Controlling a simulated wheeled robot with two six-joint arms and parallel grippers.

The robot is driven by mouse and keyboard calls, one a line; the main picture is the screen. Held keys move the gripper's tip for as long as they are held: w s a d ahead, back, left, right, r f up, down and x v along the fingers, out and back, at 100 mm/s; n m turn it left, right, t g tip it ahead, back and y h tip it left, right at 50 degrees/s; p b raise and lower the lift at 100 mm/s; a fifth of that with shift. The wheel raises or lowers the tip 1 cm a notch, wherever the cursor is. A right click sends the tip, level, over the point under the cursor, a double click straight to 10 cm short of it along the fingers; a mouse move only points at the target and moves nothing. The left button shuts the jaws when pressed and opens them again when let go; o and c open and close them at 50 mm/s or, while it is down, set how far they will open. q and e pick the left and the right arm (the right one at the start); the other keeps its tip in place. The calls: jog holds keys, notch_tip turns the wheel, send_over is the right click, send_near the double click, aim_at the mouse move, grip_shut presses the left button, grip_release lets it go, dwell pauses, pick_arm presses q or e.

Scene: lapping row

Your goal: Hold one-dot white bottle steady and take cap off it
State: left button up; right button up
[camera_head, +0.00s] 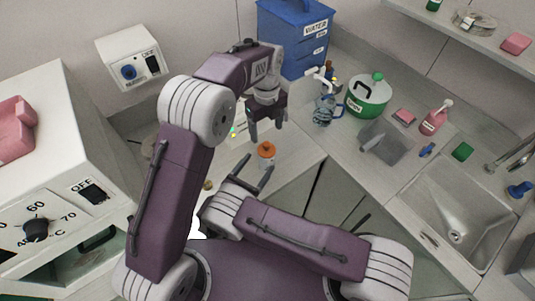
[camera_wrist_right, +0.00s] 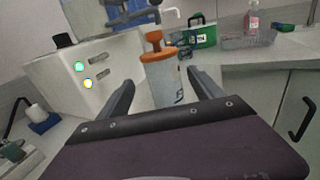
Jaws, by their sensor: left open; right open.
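A white bottle (camera_wrist_right: 161,84) with an orange cap (camera_wrist_right: 154,42) stands upright on the counter; in the head view its cap (camera_head: 266,149) shows from above. Dark marks show on its side, but I cannot make out a dot. My right gripper (camera_head: 254,167) is open and low, pointing at the bottle. In the right wrist view its fingers (camera_wrist_right: 163,84) lie on either side of the bottle's picture, with gaps. My left gripper (camera_head: 267,131) is open, pointing down, above and slightly behind the cap. It also shows at the top of the right wrist view (camera_wrist_right: 132,14).
A white device with lit buttons (camera_wrist_right: 82,76) stands left of the bottle. A sink (camera_head: 460,215) is at right.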

aim_at(271, 149)
pick_arm(q)
jog(key=shift+s+r, duration=0.4)
jog(key=shift+s, duration=0.35)
pick_arm(e)
jog(key=shift+w+d+r, duration=0.25)
jog(key=shift+d+r, duration=0.1)
jog(key=shift+d, duration=0.25)
pick_arm(q)
jog(key=shift+w+f, duration=0.3)
jog(key=shift+w, duration=0.25)
pick_arm(e)
jog(key=x, duration=0.7)
jog(key=shift+a+f, duration=0.2)
jog(key=shift+f, duration=0.1)
pick_arm(q)
jog(key=shift+s+r, duration=0.15)
jog(key=shift+s, duration=0.15)
pick_arm(e)
jog(key=shift+w+d+r, duration=0.15)
jog(key=shift+w+d, duration=0.05)
pick_arm(q)
jog(key=shift+w, duration=0.1)
